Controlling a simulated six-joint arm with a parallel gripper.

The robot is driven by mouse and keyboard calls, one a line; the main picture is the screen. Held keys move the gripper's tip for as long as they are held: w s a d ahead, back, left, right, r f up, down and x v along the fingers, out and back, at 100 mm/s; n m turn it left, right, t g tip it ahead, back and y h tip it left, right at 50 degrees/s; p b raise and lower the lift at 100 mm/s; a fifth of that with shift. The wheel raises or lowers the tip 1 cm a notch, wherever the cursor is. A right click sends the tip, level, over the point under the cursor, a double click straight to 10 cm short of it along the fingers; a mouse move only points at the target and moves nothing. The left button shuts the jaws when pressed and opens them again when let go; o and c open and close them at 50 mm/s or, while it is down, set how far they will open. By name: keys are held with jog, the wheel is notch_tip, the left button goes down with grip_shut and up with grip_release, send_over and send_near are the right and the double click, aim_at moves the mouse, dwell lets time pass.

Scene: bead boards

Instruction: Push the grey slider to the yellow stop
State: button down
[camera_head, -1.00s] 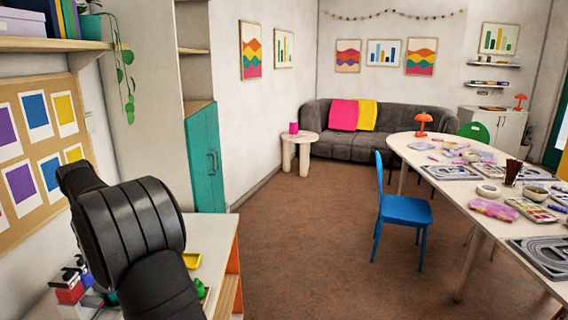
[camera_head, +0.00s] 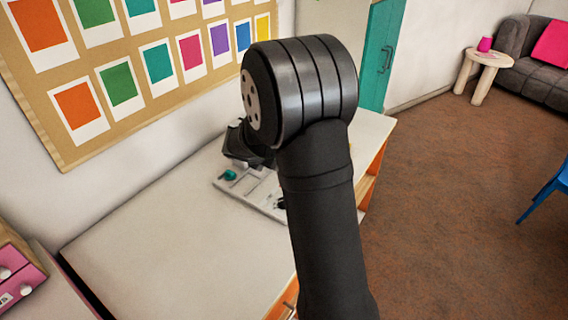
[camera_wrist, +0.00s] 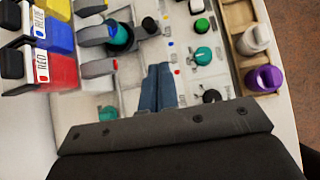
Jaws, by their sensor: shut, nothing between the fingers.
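My gripper (camera_wrist: 160,67) is shut and empty in the wrist view, its blue-grey fingertips together over a pale board (camera_wrist: 148,72). Two grey paddle-like pieces lie left of the fingers, a nearer one (camera_wrist: 97,68) and a farther one (camera_wrist: 94,36). I cannot tell whether either is the grey slider. The fingers look apart from both. I cannot make out a yellow stop on the board. In the head view the board (camera_head: 262,190) is partly covered by my arm, and the fingertips cannot be made out there.
Teal knobs (camera_wrist: 203,56), a green button (camera_wrist: 201,25) and black knobs crowd the board. Labelled coloured blocks (camera_wrist: 60,70) stand at left. A wooden tray (camera_wrist: 236,15) holds white and purple pieces at right. The white tabletop (camera_head: 150,245) is clear nearer the head camera.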

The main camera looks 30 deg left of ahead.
jog(key=w+f, duration=0.1)
jog(key=f, duration=0.2)
jog(key=w+f+n, duration=0.1)
jog(key=w+f, duration=0.1)
jog(key=f, duration=0.1)
jog(key=w+a+f+n, duration=0.1)
jog(key=w+f, duration=0.1)
jog(key=f, duration=0.1)
jog(key=shift+y, duration=0.4)
jog(key=w, duration=0.2)
jog(key=shift+w+a+r, duration=0.1)
jog(key=shift+w+a, duration=0.15)
jog(key=shift+w, duration=0.05)
jog(key=shift+w+a, duration=0.15)
jog(key=shift+w, duration=0.5)
jog(key=w, duration=0.5)
jog(key=shift+w, duration=0.1)
jog(key=shift+w+r, duration=0.1)
jog(key=shift+w, duration=0.1)
